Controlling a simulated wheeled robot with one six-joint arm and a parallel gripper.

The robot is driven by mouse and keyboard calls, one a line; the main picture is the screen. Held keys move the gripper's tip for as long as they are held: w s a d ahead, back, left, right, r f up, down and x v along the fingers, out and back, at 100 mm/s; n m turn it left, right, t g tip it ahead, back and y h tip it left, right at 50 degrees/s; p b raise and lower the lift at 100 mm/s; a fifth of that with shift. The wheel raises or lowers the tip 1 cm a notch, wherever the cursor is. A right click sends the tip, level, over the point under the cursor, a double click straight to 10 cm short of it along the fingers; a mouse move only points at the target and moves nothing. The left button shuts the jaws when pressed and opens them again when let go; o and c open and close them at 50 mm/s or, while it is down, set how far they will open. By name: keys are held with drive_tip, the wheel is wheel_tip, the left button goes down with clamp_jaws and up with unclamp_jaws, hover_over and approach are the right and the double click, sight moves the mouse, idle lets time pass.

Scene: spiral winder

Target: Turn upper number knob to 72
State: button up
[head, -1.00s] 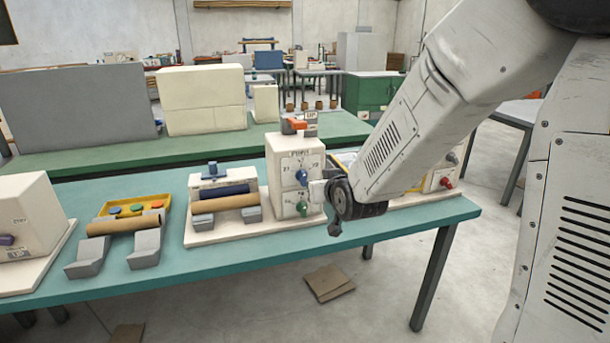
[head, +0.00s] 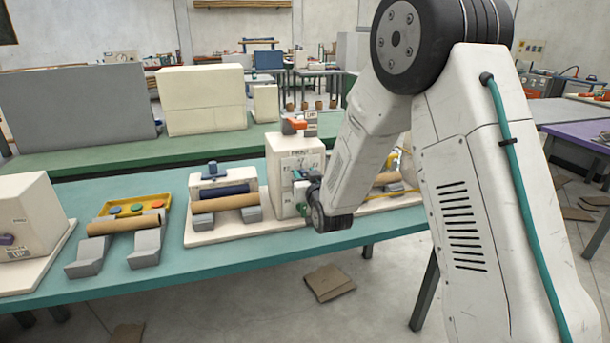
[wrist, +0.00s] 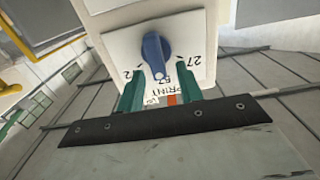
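The blue upper knob (wrist: 155,52) sits on a white dial plate on the front of a cream box (head: 285,162). In the wrist view its pale-tipped end points toward a mark that looks like 57. A 27 shows to its right, and a number ending in 2 is partly hidden at left. No contact shows. In the head view my gripper (head: 300,176) is at the box front and hides the blue knob.
A green lower knob (head: 303,208) is partly visible below my gripper. A brown roll (head: 225,202) on grey supports stands left of the box.

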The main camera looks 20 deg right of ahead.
drive_tip(key=shift+w, duration=0.25)
clamp_jaws()
drive_tip(key=shift+d+m, duration=0.1)
drive_tip(key=shift+m, duration=0.3)
drive_tip(key=m, duration=0.3)
drive_tip(key=d+m, duration=0.1)
drive_tip(key=m, duration=0.3)
drive_tip(key=f+m, duration=0.1)
drive_tip(key=m, duration=0.3)
drive_tip(key=shift+d, duration=0.35)
drive_tip(key=shift+f, duration=0.1)
unclamp_jaws()
